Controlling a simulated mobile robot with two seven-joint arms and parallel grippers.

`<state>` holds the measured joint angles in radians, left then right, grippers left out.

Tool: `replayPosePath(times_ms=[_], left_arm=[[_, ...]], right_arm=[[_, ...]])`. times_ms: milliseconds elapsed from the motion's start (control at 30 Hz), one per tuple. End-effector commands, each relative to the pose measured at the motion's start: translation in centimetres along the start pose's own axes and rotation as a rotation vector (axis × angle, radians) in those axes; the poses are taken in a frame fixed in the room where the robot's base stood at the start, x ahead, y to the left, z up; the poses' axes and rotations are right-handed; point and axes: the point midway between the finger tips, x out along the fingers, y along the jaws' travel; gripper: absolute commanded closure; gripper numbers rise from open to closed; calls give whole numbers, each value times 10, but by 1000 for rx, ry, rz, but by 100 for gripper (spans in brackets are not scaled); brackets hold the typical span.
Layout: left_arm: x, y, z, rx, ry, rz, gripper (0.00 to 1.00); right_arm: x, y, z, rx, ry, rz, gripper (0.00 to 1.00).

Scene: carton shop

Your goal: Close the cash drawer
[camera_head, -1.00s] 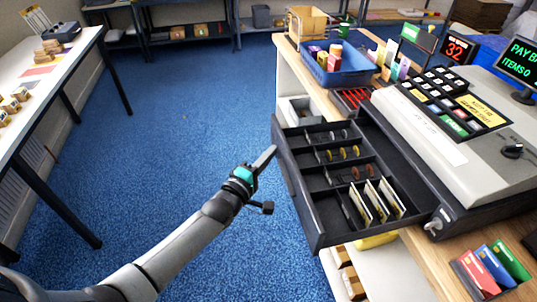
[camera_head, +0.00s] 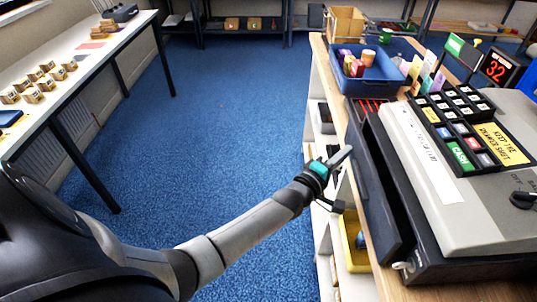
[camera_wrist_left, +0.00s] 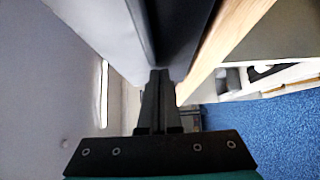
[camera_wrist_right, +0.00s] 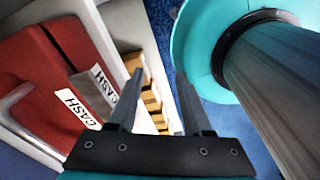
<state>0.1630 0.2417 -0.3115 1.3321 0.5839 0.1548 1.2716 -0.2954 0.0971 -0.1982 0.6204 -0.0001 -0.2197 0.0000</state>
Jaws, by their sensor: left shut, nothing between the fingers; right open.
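The cash drawer (camera_head: 376,190) is a black tray under the grey cash register (camera_head: 430,180). It is pushed most of the way in, with a narrow dark gap between its front panel and the register body. Its compartments are hidden. My left gripper (camera_head: 343,157) is shut and empty at the outer side of the drawer front, fingertips at or very near it; contact is not certain. In the left wrist view the shut fingers (camera_wrist_left: 158,78) point at the dark panel. My right gripper (camera_wrist_right: 157,88) is open and empty in the right wrist view, outside the head view.
A blue tray (camera_head: 377,75) of small goods stands behind the register on the wooden counter (camera_head: 320,50). A yellow bin (camera_head: 353,240) sits on the shelf below. Blue floor lies clear left of the counter.

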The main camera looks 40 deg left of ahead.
Motion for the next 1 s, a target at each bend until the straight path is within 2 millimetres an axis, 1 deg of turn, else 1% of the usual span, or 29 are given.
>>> replayPosePath(times_ms=[33,100,333,667,1000], left_arm=[[5,-1,6,-4,-1,1,100],[10,0,11,-3,-2,1,100],[20,0,21,-1,-2,0,100],[22,1,24,-1,-5,1,100],[22,2,25,-2,-6,2,100]], right_arm=[[2,-2,0,1,0,-3,50],[4,-6,0,3,0,-8,50],[6,-20,1,9,-1,-25,50],[6,-18,2,7,-2,-23,50],[6,-10,3,2,-4,-12,50]])
